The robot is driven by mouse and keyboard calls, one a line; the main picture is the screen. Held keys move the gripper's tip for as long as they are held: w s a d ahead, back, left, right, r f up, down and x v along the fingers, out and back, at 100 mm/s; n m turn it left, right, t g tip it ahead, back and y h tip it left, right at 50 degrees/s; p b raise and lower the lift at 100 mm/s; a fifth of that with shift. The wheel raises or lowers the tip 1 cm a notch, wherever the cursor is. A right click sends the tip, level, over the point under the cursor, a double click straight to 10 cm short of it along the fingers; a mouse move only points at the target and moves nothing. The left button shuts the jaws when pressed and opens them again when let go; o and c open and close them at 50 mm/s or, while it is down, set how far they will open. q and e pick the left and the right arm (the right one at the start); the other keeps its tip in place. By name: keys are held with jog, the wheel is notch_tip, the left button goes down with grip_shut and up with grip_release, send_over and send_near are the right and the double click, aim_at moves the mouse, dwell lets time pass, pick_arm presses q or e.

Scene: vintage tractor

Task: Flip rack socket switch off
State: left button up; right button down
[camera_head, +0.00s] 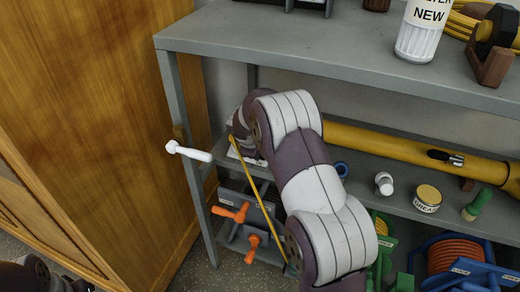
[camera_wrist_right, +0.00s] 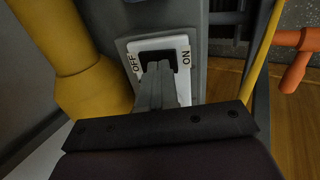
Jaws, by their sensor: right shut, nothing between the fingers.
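The rack socket switch (camera_wrist_right: 178,58) fills the upper middle of the right wrist view. It is a black rocker in a white plate, marked OFF on the left and ON on the right, on a grey rack part. My right gripper (camera_wrist_right: 157,70) is shut and empty. Its fingertips overlap the rocker's lower edge; I cannot tell whether they touch it. The fingers hide part of the rocker, so its tilt is unclear. In the head view my right arm reaches to the rack's left end and hides the gripper there. My left gripper is out of view.
The grey rack (camera_head: 300,55) has a yellow tube (camera_head: 400,148) on its middle shelf, close beside the switch. A wooden cabinet (camera_head: 90,90) stands left. A white handle (camera_head: 188,152) sticks out by the rack's left post. Orange-handled tools (camera_head: 254,246) hang below.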

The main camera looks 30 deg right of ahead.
jog(key=p+v, duration=0.3)
jog(key=v, duration=0.9)
jog(key=shift+r, duration=0.1)
jog(key=s+a+f+m+g+y, duration=0.1)
jog(key=s+a+f+m+y, duration=0.25)
jog(key=s, duration=0.75)
jog(key=s+a+f+m+g+y, duration=0.1)
jog(key=s+a+f+m+g, duration=0.1)
jog(key=s+a+m, duration=0.65)
jog(key=s+r+n+p, duration=0.1)
jog(key=r+n+p, duration=0.1)
jog(key=r+p, duration=1.1)
jog(key=s+d+r+n+p, duration=0.1)
jog(key=s+r+n+p, duration=0.1)
jog(key=r+p, duration=1)
jog(key=shift+d+r+p, duration=0.2)
jog(key=shift+r+p, duration=0.15)
jog(key=shift+r, duration=0.35)
